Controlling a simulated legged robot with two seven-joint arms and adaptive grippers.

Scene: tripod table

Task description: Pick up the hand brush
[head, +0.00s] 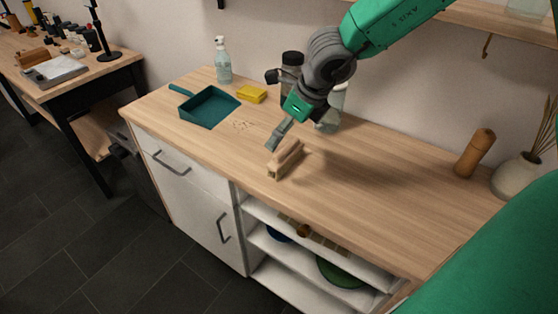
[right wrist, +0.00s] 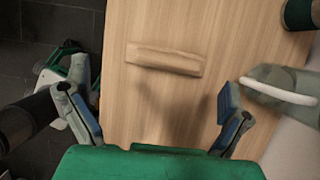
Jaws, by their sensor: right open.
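The hand brush (head: 286,158) has a pale wooden body and lies on the wooden counter (head: 375,165) near its front edge. In the right wrist view the brush (right wrist: 165,58) lies crosswise, beyond the fingertips and roughly between their lines. My right gripper (head: 276,139) is above and just behind the brush in the head view, apart from it. Its two fingers stand wide apart and empty in the right wrist view (right wrist: 147,92). The underside of the brush is hidden. My left gripper is not in view.
A teal dustpan (head: 209,106), crumbs (head: 242,125), a yellow sponge (head: 252,94) and a spray bottle (head: 223,60) are left of the brush. Containers (head: 292,62) stand behind my gripper. A wooden mill (head: 474,154) and vase (head: 514,178) stand right. The counter between is clear.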

